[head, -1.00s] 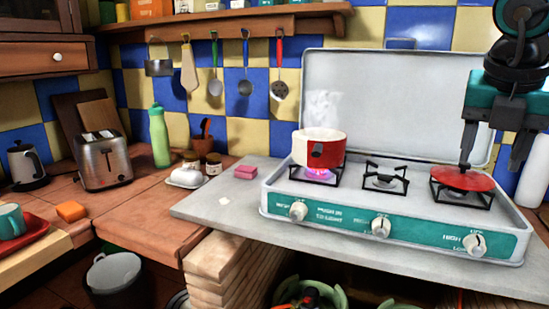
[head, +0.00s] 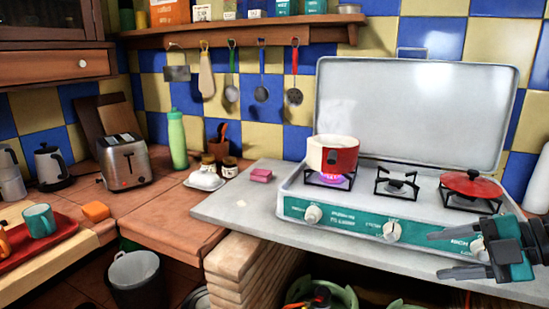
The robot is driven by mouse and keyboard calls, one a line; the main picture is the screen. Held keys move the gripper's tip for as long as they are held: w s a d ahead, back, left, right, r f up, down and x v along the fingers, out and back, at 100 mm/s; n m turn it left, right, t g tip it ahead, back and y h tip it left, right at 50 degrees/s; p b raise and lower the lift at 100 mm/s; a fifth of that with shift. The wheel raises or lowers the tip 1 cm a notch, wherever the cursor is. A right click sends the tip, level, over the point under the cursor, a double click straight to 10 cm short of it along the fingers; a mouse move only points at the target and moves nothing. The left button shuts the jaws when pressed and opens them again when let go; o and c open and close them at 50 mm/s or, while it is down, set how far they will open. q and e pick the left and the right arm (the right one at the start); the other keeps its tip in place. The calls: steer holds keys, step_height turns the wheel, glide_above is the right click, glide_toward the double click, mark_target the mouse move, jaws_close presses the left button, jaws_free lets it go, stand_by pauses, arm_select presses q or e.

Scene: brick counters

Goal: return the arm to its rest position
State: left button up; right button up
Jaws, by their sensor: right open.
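My right gripper (head: 436,255) is at the lower right of the head view, in front of the stove's right front edge. Its two fingers point left and stand apart, with nothing between them. It hides part of the stove's front panel and the right knob. The red lid (head: 470,184) lies on the right burner, apart from the gripper. A red and white pot (head: 333,155) sits on the left burner over a lit flame. My left gripper is out of view.
The white stove (head: 345,219) stands on a grey counter (head: 225,207), its cover raised behind. A toaster (head: 124,162), green bottle (head: 177,140) and red tray (head: 62,240) are to the left. Utensils hang under the shelf. A dark bin (head: 135,280) stands below.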

steer(key=s+a+f+m+t+h+p, duration=0.1)
steer(key=s+f+m+t+h, duration=0.2)
steer(key=f+m, duration=0.55)
steer(key=s+a+f+m+t+h+p, duration=0.25)
steer(key=f+m+t, duration=0.25)
steer(key=f+m, duration=0.3)
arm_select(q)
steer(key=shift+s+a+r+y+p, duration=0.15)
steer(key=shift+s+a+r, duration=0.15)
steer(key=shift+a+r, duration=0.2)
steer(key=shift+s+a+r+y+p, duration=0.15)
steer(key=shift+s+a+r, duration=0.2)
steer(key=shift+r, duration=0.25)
arm_select(e)
steer(key=s+a+f+m+g+h, duration=0.2)
steer(key=s+a+f+m+g, duration=0.2)
steer(key=s+a+f, duration=0.3)
steer(key=a+f+m, duration=0.1)
steer(key=a+f, duration=0.2)
steer(key=a, duration=0.1)
steer(key=shift+s+a+h, duration=0.25)
steer(key=shift+a+h, duration=0.1)
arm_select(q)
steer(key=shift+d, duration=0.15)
